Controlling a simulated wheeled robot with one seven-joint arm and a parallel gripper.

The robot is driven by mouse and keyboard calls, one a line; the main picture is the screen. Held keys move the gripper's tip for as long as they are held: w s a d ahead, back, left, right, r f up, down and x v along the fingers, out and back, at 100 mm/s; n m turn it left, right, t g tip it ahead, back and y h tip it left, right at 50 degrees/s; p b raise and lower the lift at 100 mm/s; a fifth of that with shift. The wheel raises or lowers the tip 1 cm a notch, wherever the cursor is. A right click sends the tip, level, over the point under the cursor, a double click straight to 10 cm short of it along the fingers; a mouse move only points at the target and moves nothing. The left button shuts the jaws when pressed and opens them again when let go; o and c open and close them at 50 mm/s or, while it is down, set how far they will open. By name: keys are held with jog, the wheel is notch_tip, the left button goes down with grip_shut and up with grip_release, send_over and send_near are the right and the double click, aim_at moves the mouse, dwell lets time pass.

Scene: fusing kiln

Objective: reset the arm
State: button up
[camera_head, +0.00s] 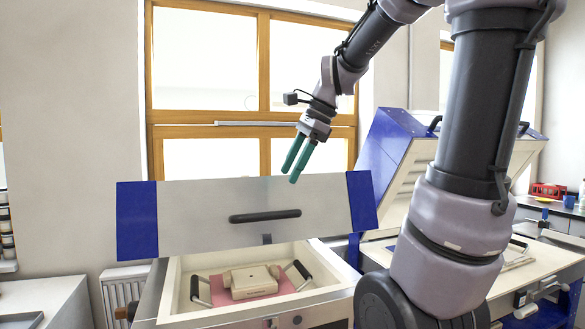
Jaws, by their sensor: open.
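My gripper (299,160) has two green fingers pointing down and to the left. They stand apart with nothing between them, so it is open and empty. In the picture it lies just above the top edge of the kiln's raised lid (190,205), in front of the window. My arm reaches up from the right and bends down to the gripper. The open kiln (195,318) is below, with a beige block (252,281) on a pink slab (221,290) inside it. I cannot tell how far the fingers are from the lid in depth.
The lid has a dark bar handle (265,216) and blue ends. A second blue-and-white machine (398,150) with a raised lid stands behind my arm on the right. A red crate (549,190) sits on the far-right bench. The wall space at upper left is clear.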

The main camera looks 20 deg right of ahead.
dwell(0.3)
jog(key=s+d+f+n+t+h, duration=0.1)
jog(key=s+n+t, duration=0.3)
jog(key=s+n, duration=0.5)
jog(key=f+n+h, duration=0.1)
jog(key=n, duration=0.3)
jog(key=shift+s+h, duration=0.2)
jog(key=shift+h, duration=0.1)
